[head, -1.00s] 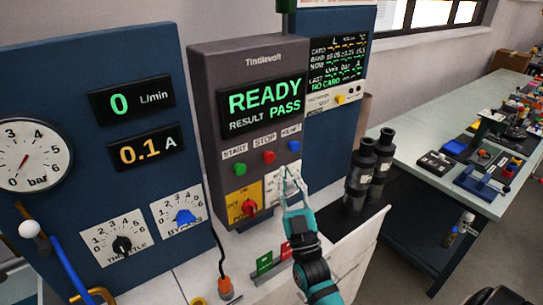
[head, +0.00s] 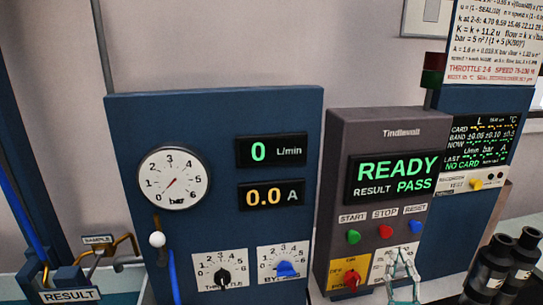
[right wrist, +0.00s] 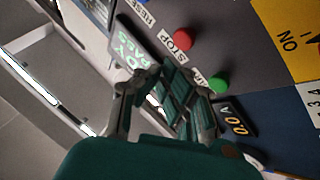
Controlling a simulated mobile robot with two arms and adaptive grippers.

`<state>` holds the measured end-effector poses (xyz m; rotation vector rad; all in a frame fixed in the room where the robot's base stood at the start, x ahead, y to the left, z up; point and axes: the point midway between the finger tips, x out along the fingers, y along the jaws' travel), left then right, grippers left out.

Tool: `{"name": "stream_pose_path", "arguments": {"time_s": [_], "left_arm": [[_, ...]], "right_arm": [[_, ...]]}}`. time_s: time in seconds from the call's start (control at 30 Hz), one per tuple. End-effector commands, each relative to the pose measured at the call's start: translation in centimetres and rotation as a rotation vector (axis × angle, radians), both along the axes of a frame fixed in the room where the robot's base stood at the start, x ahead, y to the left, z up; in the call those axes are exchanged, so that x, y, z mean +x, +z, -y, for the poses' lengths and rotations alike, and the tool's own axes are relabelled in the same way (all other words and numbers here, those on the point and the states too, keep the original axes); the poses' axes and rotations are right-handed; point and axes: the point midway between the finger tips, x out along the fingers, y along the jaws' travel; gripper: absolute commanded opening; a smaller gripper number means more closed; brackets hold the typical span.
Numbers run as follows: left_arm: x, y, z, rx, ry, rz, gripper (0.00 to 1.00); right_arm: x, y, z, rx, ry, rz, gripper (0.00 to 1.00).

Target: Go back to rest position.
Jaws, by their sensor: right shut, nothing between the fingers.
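My right gripper (head: 402,256) is shut and empty. In the head view it is at the bottom, in front of the lower right of the grey control box (head: 378,135), below the blue RESET button (head: 415,224). Whether it touches the box is unclear. Its fingers (right wrist: 175,92) also show in the right wrist view, with the red STOP button (right wrist: 183,40) and green START button (right wrist: 219,82) beyond them. The box's screen (head: 396,177) reads READY, RESULT PASS. My left gripper is not in view.
The blue gauge panel (head: 220,125) stands left, showing 0 L/min and 0.0 A. A yellow plate with a red knob (head: 351,280) is on the box. Black cylinders (head: 490,268) stand to the right. A RESULT holder (head: 70,296) is at bottom left.

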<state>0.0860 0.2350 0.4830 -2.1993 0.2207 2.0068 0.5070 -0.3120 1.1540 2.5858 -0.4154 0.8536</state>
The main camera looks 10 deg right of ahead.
Motion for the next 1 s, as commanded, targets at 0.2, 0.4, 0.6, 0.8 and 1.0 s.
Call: {"name": "stream_pose_path", "arguments": {"time_s": [0.2,0.4,0.6,0.8,1.0], "left_arm": [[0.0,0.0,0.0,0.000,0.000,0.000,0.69],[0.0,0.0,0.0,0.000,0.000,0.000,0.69],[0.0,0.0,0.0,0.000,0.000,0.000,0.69],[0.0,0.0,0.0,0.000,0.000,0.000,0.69],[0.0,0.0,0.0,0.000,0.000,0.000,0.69]], "right_arm": [[1.0,-6.7,-3.8,0.080,0.146,-0.430,0.00],[-2.5,-14.8,-7.4,0.181,0.226,-0.904,0.00],[-9.8,-20.9,-9.6,0.276,0.223,-1.330,0.00],[-15.9,-23.4,-10.4,0.333,0.181,-1.597,0.00],[-21.3,-24.4,-10.6,0.374,0.127,-1.799,0.00]]}}
